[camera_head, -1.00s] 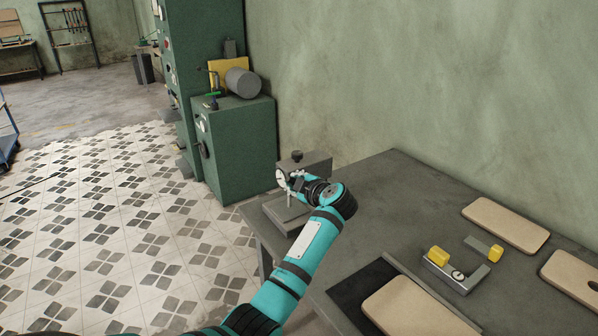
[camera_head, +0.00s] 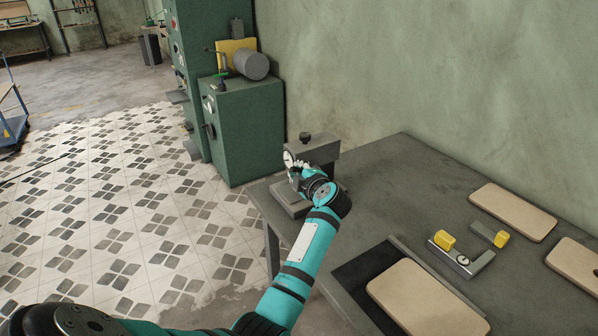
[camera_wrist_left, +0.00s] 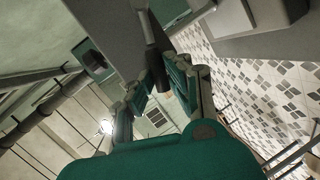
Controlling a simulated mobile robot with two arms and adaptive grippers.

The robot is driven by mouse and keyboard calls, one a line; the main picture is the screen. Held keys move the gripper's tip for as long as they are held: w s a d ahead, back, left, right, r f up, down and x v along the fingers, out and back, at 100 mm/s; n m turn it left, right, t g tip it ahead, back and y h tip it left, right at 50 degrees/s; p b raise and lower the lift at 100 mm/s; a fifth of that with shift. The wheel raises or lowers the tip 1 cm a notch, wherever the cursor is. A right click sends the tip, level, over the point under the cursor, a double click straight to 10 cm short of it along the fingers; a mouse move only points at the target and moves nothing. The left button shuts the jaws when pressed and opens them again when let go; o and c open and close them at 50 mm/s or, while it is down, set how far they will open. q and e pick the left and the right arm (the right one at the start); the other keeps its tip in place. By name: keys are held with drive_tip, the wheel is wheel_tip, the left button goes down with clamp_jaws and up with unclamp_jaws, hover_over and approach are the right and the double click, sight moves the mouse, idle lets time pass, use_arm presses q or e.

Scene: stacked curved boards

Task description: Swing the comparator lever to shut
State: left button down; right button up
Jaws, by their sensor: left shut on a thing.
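The comparator stands at the left end of the grey workbench in the head view, with a grey upright block (camera_head: 322,150), a dark knob on top and a round white dial (camera_head: 289,158). My left gripper (camera_head: 298,172) is at its front, just below the dial, and hides part of it. In the left wrist view my left gripper (camera_wrist_left: 165,68) is shut on a dark, slim lever (camera_wrist_left: 150,32) that runs between its fingers. The lever's pivot and exact angle are hard to make out. My right gripper is not in view.
The workbench (camera_head: 380,195) holds pale curved boards (camera_head: 512,212) and a grey gauge block with yellow parts (camera_head: 463,258) at the right. A board (camera_head: 425,300) lies on a dark mat in front. A green machine cabinet (camera_head: 245,130) stands behind the bench's left end.

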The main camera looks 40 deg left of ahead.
use_arm(q)
drive_tip(key=shift+f, duration=0.15)
drive_tip(key=c, duration=1.3)
unclamp_jaws()
drive_tip(key=shift+d, duration=0.1)
drive_tip(key=v, duration=0.7)
drive_tip(key=shift+s+d, duration=0.15)
